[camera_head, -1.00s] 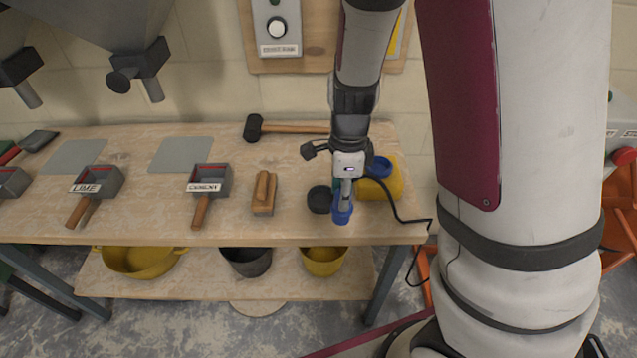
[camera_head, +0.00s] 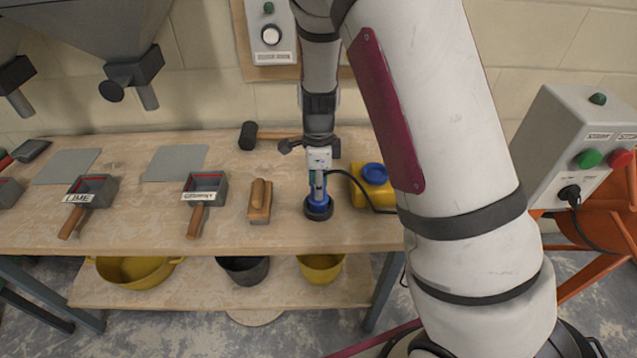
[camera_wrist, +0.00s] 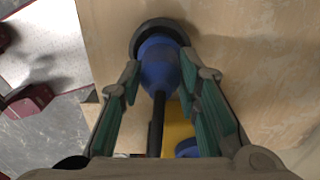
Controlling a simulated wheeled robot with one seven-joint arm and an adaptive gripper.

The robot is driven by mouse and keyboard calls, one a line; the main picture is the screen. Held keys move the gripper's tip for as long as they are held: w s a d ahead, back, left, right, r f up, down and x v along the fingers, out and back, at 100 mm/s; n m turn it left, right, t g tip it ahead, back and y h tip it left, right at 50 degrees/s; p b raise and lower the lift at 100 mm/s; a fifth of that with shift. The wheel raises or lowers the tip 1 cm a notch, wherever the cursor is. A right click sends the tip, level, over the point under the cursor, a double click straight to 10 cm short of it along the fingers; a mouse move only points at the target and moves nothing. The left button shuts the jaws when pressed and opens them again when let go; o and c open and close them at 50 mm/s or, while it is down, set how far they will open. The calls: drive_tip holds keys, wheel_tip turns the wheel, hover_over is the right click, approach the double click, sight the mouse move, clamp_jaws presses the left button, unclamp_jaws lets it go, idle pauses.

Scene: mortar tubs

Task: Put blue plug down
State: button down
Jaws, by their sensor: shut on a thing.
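The blue plug (camera_head: 319,197) is upright between the fingers of my gripper (camera_head: 318,180). It stands in or right over a round black holder (camera_head: 318,214) on the workbench; I cannot tell whether it bears on the bottom. In the wrist view the blue plug (camera_wrist: 160,62) has its far end inside the dark rim of the holder (camera_wrist: 146,27). A black cable (camera_wrist: 156,125) runs from the plug back between the fingers. My gripper (camera_wrist: 160,78) is shut on the plug, with green pads on both sides.
A yellow container with a blue cap (camera_head: 373,187) stands close right of the plug. A wooden float (camera_head: 260,202) lies to the left, and a mallet (camera_head: 250,136) behind. Scoops (camera_head: 204,189) lie farther left. A control box (camera_head: 580,140) stands at far right.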

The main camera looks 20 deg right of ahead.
drive_tip(key=shift+f, duration=0.15)
drive_tip(key=c, duration=1.2)
unclamp_jaws()
